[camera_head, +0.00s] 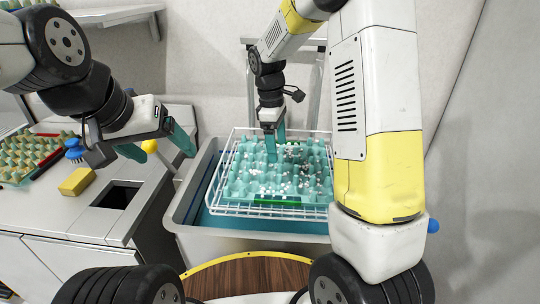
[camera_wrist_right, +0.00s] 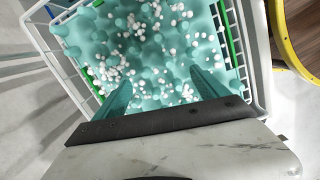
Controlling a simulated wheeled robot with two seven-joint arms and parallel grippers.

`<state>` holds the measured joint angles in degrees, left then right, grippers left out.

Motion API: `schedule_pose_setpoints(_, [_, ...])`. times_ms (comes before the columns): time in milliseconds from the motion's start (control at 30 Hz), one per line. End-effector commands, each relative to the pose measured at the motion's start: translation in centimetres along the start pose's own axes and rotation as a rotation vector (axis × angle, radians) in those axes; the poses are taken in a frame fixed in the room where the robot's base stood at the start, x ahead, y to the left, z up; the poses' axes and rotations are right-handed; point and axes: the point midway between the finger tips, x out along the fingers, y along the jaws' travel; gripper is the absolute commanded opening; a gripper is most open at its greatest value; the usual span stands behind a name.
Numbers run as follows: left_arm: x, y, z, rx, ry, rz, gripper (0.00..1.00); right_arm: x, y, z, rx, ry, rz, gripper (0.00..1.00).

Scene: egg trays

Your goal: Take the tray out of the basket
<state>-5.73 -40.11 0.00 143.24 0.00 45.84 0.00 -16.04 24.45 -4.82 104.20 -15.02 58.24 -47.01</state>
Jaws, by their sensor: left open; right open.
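A teal egg tray (camera_head: 240,182) with many small white bits on it lies in a white wire basket (camera_head: 229,208). The basket sits over a grey sink-like basin (camera_head: 196,237). The tray also fills the right wrist view (camera_wrist_right: 150,75), with the basket's rim (camera_wrist_right: 58,62) around it. My right gripper (camera_head: 275,146) is open above the far part of the tray; in the right wrist view its teal fingertips (camera_wrist_right: 165,92) point at the tray with nothing between them. Whether they touch it I cannot tell. My left gripper (camera_head: 160,151) is open and empty, left of the basin above the counter.
On the left counter are a yellow sponge (camera_head: 77,181), a blue brush (camera_head: 75,152), a yellow round thing (camera_head: 149,146) and another egg tray (camera_head: 28,158). The counter has a dark square opening (camera_head: 119,195). A metal rack (camera_head: 300,75) stands behind the basin.

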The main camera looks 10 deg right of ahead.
Motion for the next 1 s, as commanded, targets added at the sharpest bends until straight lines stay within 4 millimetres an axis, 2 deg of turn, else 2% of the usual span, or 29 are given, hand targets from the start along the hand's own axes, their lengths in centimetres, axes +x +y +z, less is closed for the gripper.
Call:
schedule_pose_setpoints(433, [0.0,0.0,0.0,0.0,0.0,0.0,0.8,5.9,0.6,0.1,0.002,-0.001,-0.002,0.84])
schedule_pose_setpoints(567, [0.0,0.0,0.0,0.0,0.0,0.0,0.8,6.7,0.6,0.1,0.003,0.001,0.0,0.84])
schedule_pose_setpoints(767, [0.0,0.0,0.0,0.0,0.0,0.0,0.8,6.7,0.7,0.1,0.003,0.002,0.001,0.84])
schedule_pose_setpoints(1000, [0.0,0.0,0.0,0.0,0.0,0.0,0.8,6.7,0.6,0.1,0.003,0.002,0.001,0.38])
